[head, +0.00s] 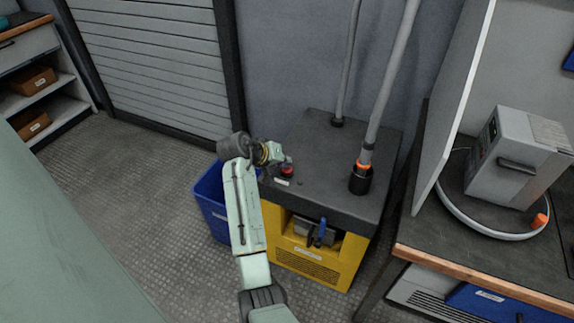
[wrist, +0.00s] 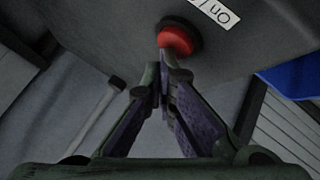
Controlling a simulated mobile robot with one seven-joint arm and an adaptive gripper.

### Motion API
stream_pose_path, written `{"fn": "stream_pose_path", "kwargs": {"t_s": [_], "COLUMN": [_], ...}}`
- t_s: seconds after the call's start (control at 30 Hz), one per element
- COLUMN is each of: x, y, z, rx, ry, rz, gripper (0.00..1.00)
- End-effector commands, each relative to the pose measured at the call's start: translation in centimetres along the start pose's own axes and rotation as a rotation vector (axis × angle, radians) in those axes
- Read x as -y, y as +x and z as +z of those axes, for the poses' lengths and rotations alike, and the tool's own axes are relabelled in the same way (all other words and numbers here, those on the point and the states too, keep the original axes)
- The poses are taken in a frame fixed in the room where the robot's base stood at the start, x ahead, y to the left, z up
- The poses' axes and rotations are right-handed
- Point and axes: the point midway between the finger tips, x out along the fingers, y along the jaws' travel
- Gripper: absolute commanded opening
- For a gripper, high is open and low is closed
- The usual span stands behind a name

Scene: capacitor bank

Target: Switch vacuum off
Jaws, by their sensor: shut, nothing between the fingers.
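The vacuum unit (head: 318,135) has a dark grey top and a yellow lower body. A red round button (head: 287,169) on a dark base sits at the left of its top, near a small white label (head: 282,182). In the wrist view the red button (wrist: 176,40) lies just beyond the fingertips, beside a white label reading "on /" (wrist: 214,11), partly cut off. My gripper (head: 284,157) is shut and empty at the button; its fingertips (wrist: 163,72) nearly meet the button's edge in the picture. I cannot tell whether they touch it.
A grey pipe (head: 389,85) with an orange ring and a thinner pipe (head: 347,65) rise from the top. A blue bin (head: 213,205) stands left of the unit. A workbench (head: 470,244) with a grey box (head: 515,160) is at right. The floor at left is clear.

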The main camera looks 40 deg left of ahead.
Motion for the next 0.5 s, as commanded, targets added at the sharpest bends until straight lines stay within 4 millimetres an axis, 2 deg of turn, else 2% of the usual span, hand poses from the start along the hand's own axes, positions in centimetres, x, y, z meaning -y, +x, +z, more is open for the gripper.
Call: {"fn": "stream_pose_path", "kwargs": {"t_s": [0.27,0.5], "x": [0.0,-1.0], "y": [0.0,-1.4], "z": [0.0,-1.1], "rx": [0.001,-0.001], "ry": [-0.001,0.0], "rz": [0.0,0.0], "gripper": [0.0,0.0]}}
